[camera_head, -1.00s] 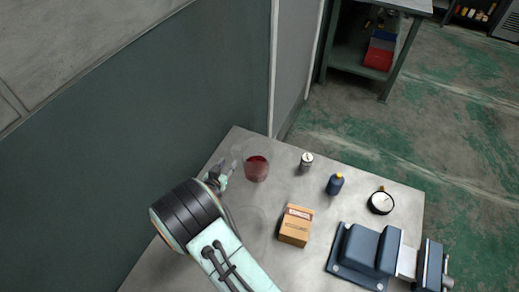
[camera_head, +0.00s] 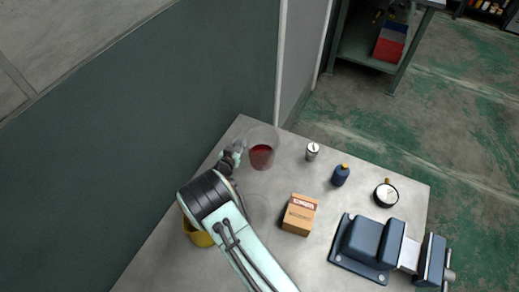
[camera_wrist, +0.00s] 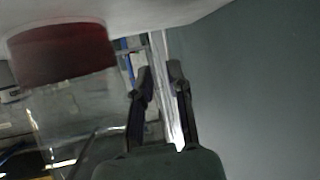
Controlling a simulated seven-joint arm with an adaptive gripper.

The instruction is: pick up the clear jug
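The clear jug (camera_head: 262,156) holds red liquid and stands upright on the table's far left part in the head view. In the wrist view, which looks upside down, the jug (camera_wrist: 70,100) fills the left side with its red liquid near the top. My gripper (camera_head: 236,152) is just left of the jug, low and close to its side. In the wrist view my gripper's fingers (camera_wrist: 160,72) stand apart with a narrow gap, to the right of the jug's body. A pale strip shows through the gap. I cannot make out the jug's handle or any contact clearly.
A cardboard box (camera_head: 298,215), a small metal canister (camera_head: 312,151), a blue bottle (camera_head: 340,176), a round gauge (camera_head: 385,195) and a vise (camera_head: 385,250) stand right of the jug. A yellow container (camera_head: 197,234) is partly behind my arm. A dark wall (camera_head: 150,130) borders the left.

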